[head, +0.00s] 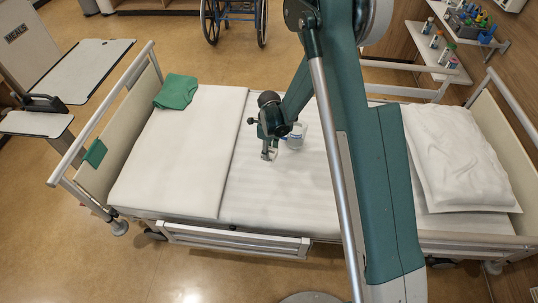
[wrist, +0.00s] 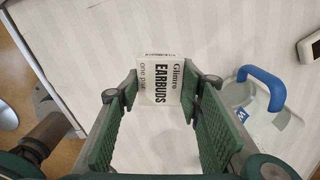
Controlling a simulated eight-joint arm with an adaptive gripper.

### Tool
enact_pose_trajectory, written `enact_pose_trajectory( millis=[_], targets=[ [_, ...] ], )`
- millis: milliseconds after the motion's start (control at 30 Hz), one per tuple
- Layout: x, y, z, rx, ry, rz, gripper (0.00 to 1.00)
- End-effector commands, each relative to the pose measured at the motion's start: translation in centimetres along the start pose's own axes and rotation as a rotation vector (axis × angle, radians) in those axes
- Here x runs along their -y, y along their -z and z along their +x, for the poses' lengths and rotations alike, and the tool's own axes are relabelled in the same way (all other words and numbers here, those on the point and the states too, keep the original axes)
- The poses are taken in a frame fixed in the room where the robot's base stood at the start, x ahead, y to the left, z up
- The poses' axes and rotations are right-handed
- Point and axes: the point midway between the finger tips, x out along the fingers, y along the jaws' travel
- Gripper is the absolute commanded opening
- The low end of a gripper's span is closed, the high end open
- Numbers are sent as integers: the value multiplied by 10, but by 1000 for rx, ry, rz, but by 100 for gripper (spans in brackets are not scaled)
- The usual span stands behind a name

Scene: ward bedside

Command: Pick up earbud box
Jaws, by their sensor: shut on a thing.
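The earbud box (wrist: 160,80) is a small white carton with black "EARBUDS" lettering, upright in the wrist view. My gripper (wrist: 161,92) has its green padded fingers on both sides of the box and is shut on it at the fingertips. In the head view my gripper (head: 269,152) is low over the middle of the bed (head: 270,190). Only a small pale patch shows at its jaws there. I cannot tell whether the box is clear of the sheet.
A clear container with a blue handle (wrist: 262,88) stands close to the right of my gripper. A white device (wrist: 308,47) lies beyond it. A pillow (head: 455,155) is at the bed's right end, a green cloth (head: 176,91) at its left. The near sheet is clear.

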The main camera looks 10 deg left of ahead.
Motion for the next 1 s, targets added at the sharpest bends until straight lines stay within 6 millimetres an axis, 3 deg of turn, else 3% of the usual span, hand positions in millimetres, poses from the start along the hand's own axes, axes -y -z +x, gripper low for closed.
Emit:
enact_pose_trajectory(
  millis=[300, 1000],
  targets=[
    [0, 0, -21, 0, 0, 0, 23],
    [0, 0, -22, 0, 0, 0, 23]
  ],
)
